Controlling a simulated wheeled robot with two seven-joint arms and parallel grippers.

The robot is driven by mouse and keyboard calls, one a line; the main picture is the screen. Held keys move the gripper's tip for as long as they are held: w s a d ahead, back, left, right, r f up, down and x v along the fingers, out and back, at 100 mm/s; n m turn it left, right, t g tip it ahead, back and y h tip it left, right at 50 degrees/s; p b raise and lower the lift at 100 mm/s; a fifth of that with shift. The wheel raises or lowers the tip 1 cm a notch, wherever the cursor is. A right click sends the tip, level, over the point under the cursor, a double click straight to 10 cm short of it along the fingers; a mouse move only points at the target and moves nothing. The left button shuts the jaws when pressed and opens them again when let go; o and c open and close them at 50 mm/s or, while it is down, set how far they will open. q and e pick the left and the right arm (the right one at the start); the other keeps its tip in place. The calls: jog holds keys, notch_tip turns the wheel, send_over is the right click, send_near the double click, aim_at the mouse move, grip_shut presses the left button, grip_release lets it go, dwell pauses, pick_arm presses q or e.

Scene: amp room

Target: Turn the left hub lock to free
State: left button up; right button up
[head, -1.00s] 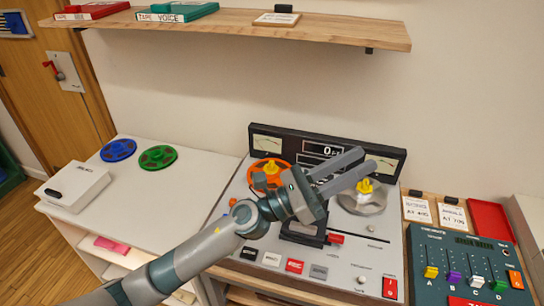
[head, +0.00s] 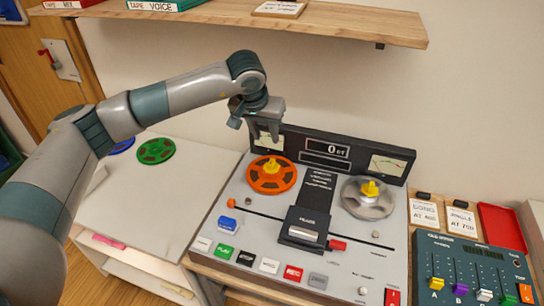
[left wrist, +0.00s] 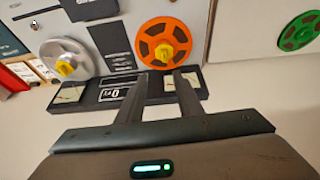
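The left hub lock (head: 271,165) is a small yellow knob at the centre of the orange reel (head: 258,181) on the tape deck. It also shows in the left wrist view (left wrist: 163,52). A similar yellow right hub lock (head: 370,188) sits on the grey reel (head: 357,204). My left gripper (head: 263,137) points down at the deck's back left, by the meter panel and behind the orange reel. Its two fingers are apart with nothing between them, and they are clear of the left hub lock. My right gripper is in neither view.
The upright meter panel (head: 325,148) runs along the deck's back edge. A wooden shelf (head: 330,22) hangs above. A green reel (head: 155,151) lies on the white counter at left. A fader box (head: 470,272) stands at right.

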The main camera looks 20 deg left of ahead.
pick_arm(q)
jog(key=shift+w+a+r, duration=0.1)
jog(key=shift+a+r, duration=0.1)
jog(key=shift+a, duration=0.25)
jog(key=shift+f, duration=0.1)
jog(key=p, duration=0.6)
send_near(272, 161)
jog(key=x, duration=0.6)
jog(key=shift+f, duration=0.1)
jog(key=shift+x, duration=0.95)
grip_shut()
